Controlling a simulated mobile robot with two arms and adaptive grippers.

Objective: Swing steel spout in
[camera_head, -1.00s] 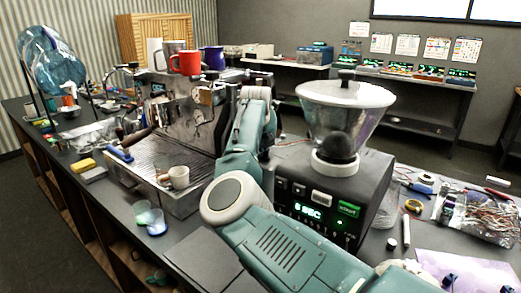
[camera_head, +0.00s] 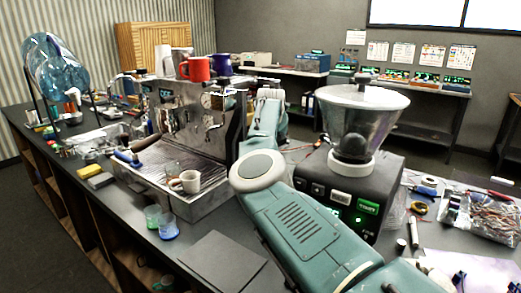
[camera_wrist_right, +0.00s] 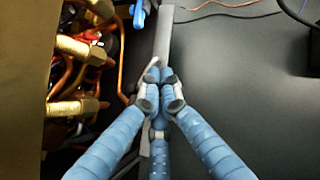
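The steel espresso machine (camera_head: 185,150) stands on the counter at centre-left in the head view. I cannot clearly make out a steel spout on it. My right arm reaches past the machine's right side, and its gripper is hidden in the head view. In the right wrist view my right gripper (camera_wrist_right: 160,92) has its blue fingers drawn together, tips nearly meeting. A flat grey metal strip (camera_wrist_right: 165,40) runs behind the fingertips; I cannot tell whether they touch it. Copper pipes and brass fittings (camera_wrist_right: 85,50) lie left of the fingers. My left gripper is out of view.
A grinder with a clear hopper (camera_head: 358,120) stands right of my arm. A white cup (camera_head: 187,181) sits on the machine's drip tray. Green and blue tumblers (camera_head: 168,226) stand in front. Mugs (camera_head: 195,69) are on top. Tools and wires (camera_head: 480,212) lie at right.

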